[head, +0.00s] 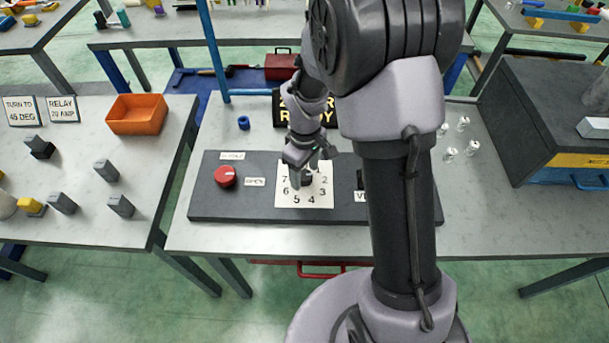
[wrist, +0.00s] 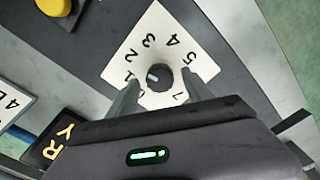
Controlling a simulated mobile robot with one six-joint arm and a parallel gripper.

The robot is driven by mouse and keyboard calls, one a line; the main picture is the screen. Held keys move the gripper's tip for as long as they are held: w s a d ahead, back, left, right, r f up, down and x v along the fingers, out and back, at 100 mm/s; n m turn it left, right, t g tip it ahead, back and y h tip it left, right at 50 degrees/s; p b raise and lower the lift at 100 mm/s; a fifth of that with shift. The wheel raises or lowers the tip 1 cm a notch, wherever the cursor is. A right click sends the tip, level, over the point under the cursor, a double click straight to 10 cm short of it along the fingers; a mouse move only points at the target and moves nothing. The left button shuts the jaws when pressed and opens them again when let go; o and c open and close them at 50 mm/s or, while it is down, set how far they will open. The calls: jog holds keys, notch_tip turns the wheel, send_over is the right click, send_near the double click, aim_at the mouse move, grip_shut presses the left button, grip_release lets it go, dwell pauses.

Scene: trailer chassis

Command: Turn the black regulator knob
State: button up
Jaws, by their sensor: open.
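The black regulator knob (head: 307,180) sits at the middle of a white numbered dial card (head: 290,198) on a dark panel. In the wrist view the round knob (wrist: 160,78) has a light mark on its left side, facing the low numbers of the dial card (wrist: 125,62). My gripper (head: 312,163) is over the card. In the wrist view the fingers of my gripper (wrist: 162,90) are apart, one on each side of the knob, with visible gaps. Whether the fingertips are level with the knob is unclear.
A red knob (head: 225,176) is left of the dial on the panel (head: 245,210). A yellow knob (wrist: 54,6) shows in the wrist view. A black sign with yellow letters (head: 280,110) stands behind the panel. An orange bin (head: 137,114) sits on the left table. My arm hides the panel's right part.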

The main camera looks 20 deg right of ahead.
jog(key=shift+f, duration=0.4)
grip_shut()
